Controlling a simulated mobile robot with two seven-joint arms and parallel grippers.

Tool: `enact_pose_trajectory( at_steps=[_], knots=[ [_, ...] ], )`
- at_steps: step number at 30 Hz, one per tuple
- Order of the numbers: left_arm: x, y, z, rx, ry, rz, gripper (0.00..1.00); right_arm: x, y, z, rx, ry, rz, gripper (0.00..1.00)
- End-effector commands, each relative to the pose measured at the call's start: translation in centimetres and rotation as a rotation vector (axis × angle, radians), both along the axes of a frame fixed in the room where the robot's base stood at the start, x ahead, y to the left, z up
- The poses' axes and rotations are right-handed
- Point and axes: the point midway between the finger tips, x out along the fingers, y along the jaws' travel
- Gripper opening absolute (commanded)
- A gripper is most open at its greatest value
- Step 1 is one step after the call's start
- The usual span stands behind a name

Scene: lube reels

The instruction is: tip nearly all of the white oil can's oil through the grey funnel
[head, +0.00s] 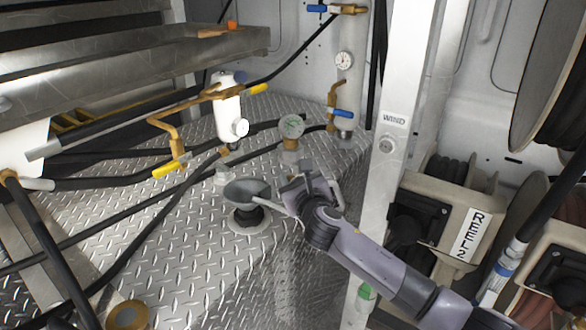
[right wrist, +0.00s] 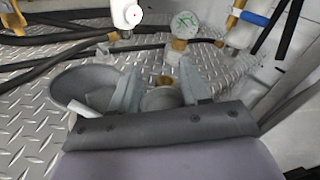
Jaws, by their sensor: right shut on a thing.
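The grey funnel (head: 247,190) stands upright in a dark neck on the diamond-plate deck. In the right wrist view the funnel (right wrist: 85,88) is at the left, its wide mouth facing up. My right gripper (head: 298,190) is just right of the funnel. In the right wrist view its two fingers (right wrist: 162,90) are closed around a pale round body, the white oil can (right wrist: 160,99). A white spout-like piece (right wrist: 84,106) reaches to the funnel's near rim. Most of the can is hidden by my gripper; its tilt and any oil stream cannot be made out. My left gripper is out of view.
A pressure gauge (head: 291,127) stands on the deck behind the gripper. A white cylinder with brass pipes (head: 228,115) rises behind the funnel. Black hoses cross the deck at left. A white post (head: 390,150) and hose reels (head: 445,215) crowd the right.

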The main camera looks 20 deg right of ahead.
Motion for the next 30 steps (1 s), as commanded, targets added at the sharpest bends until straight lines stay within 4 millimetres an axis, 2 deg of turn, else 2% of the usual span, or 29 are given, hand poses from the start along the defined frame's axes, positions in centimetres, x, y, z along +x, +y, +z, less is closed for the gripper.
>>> enact_pose_trajectory(
  at_steps=[1, 19, 24, 30],
  knots=[
    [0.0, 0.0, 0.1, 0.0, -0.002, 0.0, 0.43, 0.7, -0.2, 0.8, -0.001, -0.011, -0.006, 0.0],
    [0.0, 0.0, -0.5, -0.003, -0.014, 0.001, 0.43, 6.3, 0.8, 2.8, -0.017, -0.016, -0.005, 0.0],
    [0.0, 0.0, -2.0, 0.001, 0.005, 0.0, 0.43, 7.8, 1.0, 3.4, -0.021, -0.019, -0.005, 0.0],
    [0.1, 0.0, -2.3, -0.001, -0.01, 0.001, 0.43, 9.5, 1.5, 3.8, -0.027, -0.017, -0.001, 0.0]
  ],
)
